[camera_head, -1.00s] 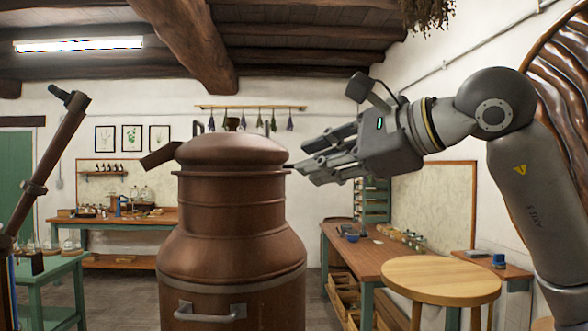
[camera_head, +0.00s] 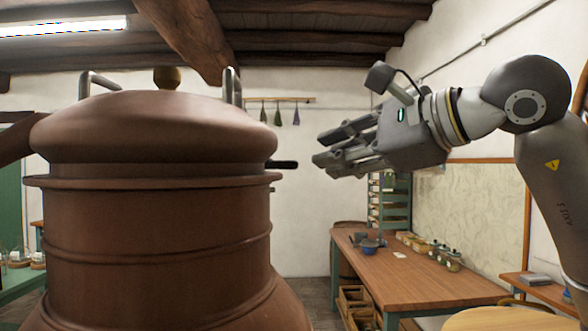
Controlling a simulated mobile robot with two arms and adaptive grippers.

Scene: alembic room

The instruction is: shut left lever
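The big copper alembic (camera_head: 155,190) fills the left half of the view, with its domed lid (camera_head: 155,128) on top. A bent grey metal bar stands up at the lid's left (camera_head: 92,82) and another at its right (camera_head: 232,86). A short black lever (camera_head: 284,165) sticks out level from the right side of the lid's rim. I cannot tell which of these is the left lever. My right gripper (camera_head: 322,149) points left, to the right of the black lever. Its fingers are apart, empty and not touching the alembic. My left gripper is not in view.
A wooden workbench (camera_head: 405,275) with small items stands behind on the right. A round wooden table top (camera_head: 505,320) is at the lower right. A green table (camera_head: 22,283) shows at the left edge. Clear air separates the alembic from my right gripper.

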